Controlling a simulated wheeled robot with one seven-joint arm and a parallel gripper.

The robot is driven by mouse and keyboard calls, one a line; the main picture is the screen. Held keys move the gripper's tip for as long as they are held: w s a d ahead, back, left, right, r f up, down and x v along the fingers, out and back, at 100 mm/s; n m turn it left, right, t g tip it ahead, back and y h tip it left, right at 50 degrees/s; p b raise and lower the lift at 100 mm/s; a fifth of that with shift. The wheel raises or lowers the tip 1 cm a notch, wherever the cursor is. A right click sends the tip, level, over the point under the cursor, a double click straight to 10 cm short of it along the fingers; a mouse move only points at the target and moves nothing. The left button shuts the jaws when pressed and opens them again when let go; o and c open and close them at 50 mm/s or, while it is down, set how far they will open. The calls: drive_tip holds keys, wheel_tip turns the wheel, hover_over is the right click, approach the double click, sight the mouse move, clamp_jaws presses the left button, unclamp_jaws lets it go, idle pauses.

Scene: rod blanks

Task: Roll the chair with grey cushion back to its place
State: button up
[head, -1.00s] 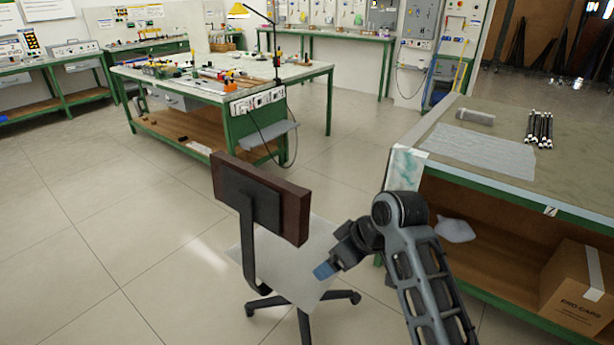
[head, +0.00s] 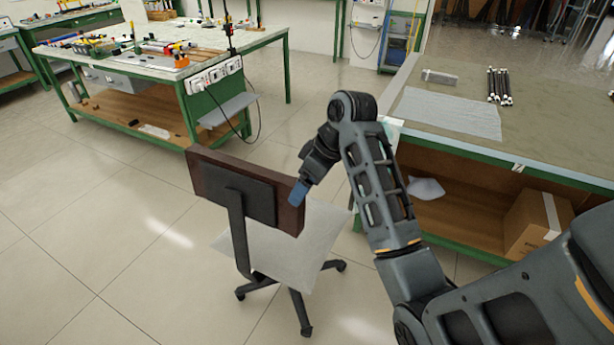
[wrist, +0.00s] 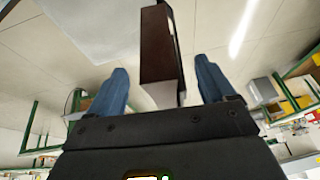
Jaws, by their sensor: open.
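The chair with the grey cushion stands on the tiled floor in the middle of the head view. Its dark brown backrest (head: 247,190) faces me and its pale grey seat cushion (head: 285,248) lies behind it, above a black wheeled base (head: 290,290). My gripper (head: 297,193) is at the right end of the backrest. In the wrist view my gripper (wrist: 160,85) is open, with blue fingers apart on either side of the backrest edge (wrist: 158,50). Gaps show between the fingers and the backrest. Part of the seat is hidden by the backrest.
A workbench (head: 455,165) with black rods (head: 499,86) and a pale sheet stands close at right, with a cardboard box (head: 535,225) on its lower shelf. A green-framed bench (head: 270,38) with tools stands behind left. The floor (head: 95,235) at left is clear.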

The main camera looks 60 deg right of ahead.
drive_tip(key=shift+x, duration=2.9)
clamp_jaws()
drive_tip(key=s+d+p, duration=0.2)
drive_tip(key=s+d, duration=0.2)
drive_tip(key=s, duration=0.6)
drive_tip(key=s+d+p, duration=0.3)
drive_tip(key=s+d, duration=0.2)
drive_tip(key=s, duration=0.5)
drive_tip(key=shift+s+d, duration=0.1)
drive_tip(key=shift+d, duration=0.1)
